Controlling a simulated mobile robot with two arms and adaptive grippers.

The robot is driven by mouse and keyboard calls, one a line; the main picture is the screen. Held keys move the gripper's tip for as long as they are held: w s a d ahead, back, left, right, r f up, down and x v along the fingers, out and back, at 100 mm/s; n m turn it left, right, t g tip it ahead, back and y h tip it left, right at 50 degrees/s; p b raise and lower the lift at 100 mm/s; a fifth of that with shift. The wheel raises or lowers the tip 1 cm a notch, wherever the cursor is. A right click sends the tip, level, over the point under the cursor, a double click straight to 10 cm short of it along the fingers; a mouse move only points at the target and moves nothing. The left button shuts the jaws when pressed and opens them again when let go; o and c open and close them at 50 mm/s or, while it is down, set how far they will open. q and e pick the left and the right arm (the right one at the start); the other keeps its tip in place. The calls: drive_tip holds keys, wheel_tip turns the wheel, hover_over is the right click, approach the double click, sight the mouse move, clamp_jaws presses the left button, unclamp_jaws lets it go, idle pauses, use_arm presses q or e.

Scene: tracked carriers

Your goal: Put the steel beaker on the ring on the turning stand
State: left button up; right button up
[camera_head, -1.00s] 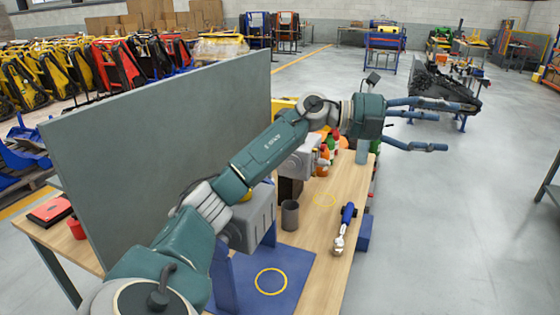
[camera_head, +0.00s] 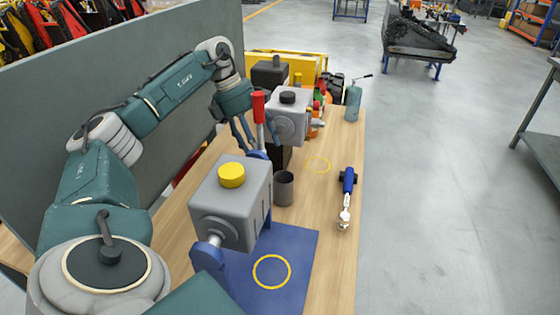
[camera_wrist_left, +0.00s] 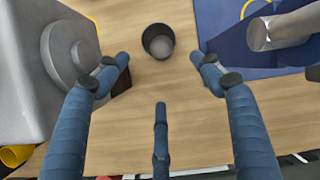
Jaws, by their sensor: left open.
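The steel beaker (camera_head: 284,190) is a dark grey open cup standing upright on the wooden table, beside the grey box of the turning stand (camera_head: 232,200). A yellow ring (camera_head: 272,271) lies on the stand's blue plate (camera_head: 300,245), nearer to me. My left gripper (camera_head: 255,138) is open and empty, fingers pointing down, beyond and left of the beaker. In the left wrist view the beaker (camera_wrist_left: 158,42) appears, seen into its mouth, between the spread fingertips (camera_wrist_left: 160,72) and apart from them. My right gripper is not in view.
A blue-handled tool (camera_head: 347,195) lies near the right edge. Another grey box (camera_head: 288,120) and a red-handled lever (camera_head: 259,108) stand close to my left gripper. A tall grey panel (camera_head: 120,90) bounds the left.

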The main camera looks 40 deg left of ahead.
use_arm(q)
drive_tip(key=w+d+m, duration=0.1)
drive_tip(key=m, duration=0.3)
hover_over(281, 181)
drive_tip(key=s, duration=0.2)
wheel_tip(281, 181, down, 6)
drive_tip(key=x, duration=0.3)
drive_tip(key=p+x, duration=0.1)
drive_tip(key=shift+s+d+f, duration=0.15)
drive_tip(key=shift+s+f, duration=0.1)
drive_tip(key=shift+s, duration=0.05)
drive_tip(key=shift+w+d+f, duration=0.1)
drive_tip(key=shift+w+f, duration=0.05)
drive_tip(key=shift+f, duration=0.25)
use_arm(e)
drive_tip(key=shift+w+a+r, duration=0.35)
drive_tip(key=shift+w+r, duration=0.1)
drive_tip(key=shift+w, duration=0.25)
use_arm(q)
drive_tip(key=shift+c, duration=0.3)
drive_tip(key=c, duration=1.2)
drive_tip(key=shift+r, duration=0.1)
